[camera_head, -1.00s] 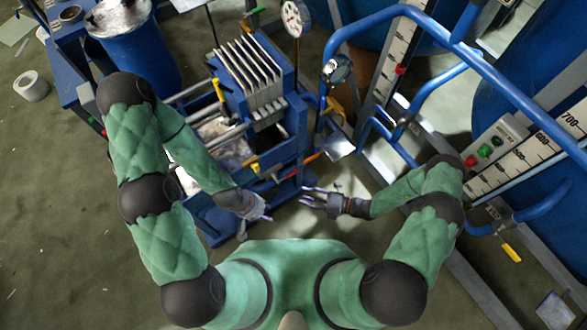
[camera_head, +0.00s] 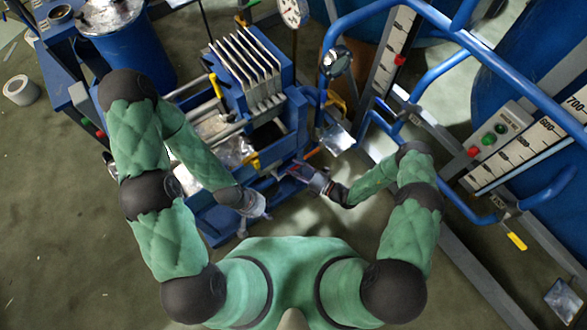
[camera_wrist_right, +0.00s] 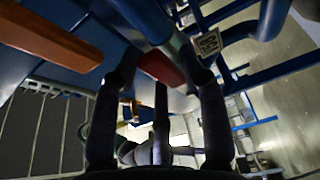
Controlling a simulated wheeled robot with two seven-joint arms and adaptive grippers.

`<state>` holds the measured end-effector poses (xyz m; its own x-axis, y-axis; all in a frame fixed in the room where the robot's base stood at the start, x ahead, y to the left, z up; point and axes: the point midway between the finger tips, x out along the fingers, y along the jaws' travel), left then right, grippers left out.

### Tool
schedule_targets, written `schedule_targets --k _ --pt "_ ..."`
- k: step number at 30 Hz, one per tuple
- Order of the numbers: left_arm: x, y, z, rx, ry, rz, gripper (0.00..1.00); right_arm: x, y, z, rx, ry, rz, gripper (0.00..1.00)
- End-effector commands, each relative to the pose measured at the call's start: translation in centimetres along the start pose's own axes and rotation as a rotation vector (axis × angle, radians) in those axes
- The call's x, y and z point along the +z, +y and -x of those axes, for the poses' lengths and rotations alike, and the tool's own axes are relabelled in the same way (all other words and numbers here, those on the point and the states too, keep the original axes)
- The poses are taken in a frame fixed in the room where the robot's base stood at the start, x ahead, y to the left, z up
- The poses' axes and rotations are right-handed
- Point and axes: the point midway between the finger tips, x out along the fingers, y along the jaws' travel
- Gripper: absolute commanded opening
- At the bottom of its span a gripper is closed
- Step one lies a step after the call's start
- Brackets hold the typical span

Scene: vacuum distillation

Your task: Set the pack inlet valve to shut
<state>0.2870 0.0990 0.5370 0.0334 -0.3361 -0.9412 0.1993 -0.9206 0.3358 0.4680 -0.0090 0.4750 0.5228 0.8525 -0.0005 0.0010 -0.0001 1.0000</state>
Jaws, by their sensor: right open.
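I cannot tell for certain which handle is the pack inlet valve. A small red handle (camera_head: 312,153) shows at the right front corner of the blue filter press, close to my right gripper (camera_head: 297,168). In the right wrist view, a red lever end (camera_wrist_right: 160,68) lies ahead between the spread fingers of my right gripper (camera_wrist_right: 160,95); contact is not clear. An orange bar (camera_wrist_right: 48,38) is at upper left there. My right gripper is open. My left gripper (camera_head: 263,213) hangs low in front of the press, away from the handles; its fingers are too small to read.
The filter press (camera_head: 250,75) with its pale plates stands ahead, with yellow handles (camera_head: 216,86) on its side. Blue tube rails (camera_head: 455,35) and a level scale (camera_head: 395,55) stand to the right. Another yellow handle (camera_head: 517,241) is far right. Open floor lies left.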

Motion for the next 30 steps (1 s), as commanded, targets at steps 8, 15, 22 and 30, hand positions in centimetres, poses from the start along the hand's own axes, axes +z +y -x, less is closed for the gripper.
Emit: schedule_targets --k 8,15,22,30 --pt "-0.02 -0.09 -0.25 0.000 0.000 0.000 0.40 -0.04 0.04 -1.06 0.000 0.000 0.000 0.43" --pt "-0.02 -0.08 -0.23 0.000 0.000 0.000 0.40 -0.03 0.05 -1.03 0.000 0.000 0.000 0.26" --pt "-0.02 -0.08 -0.23 0.000 0.000 0.000 0.40 -0.02 0.04 -1.02 0.000 0.000 0.001 0.00" --pt "0.01 0.19 0.54 0.000 0.000 0.000 0.40 0.00 0.56 -1.00 -0.017 0.000 0.041 0.00"
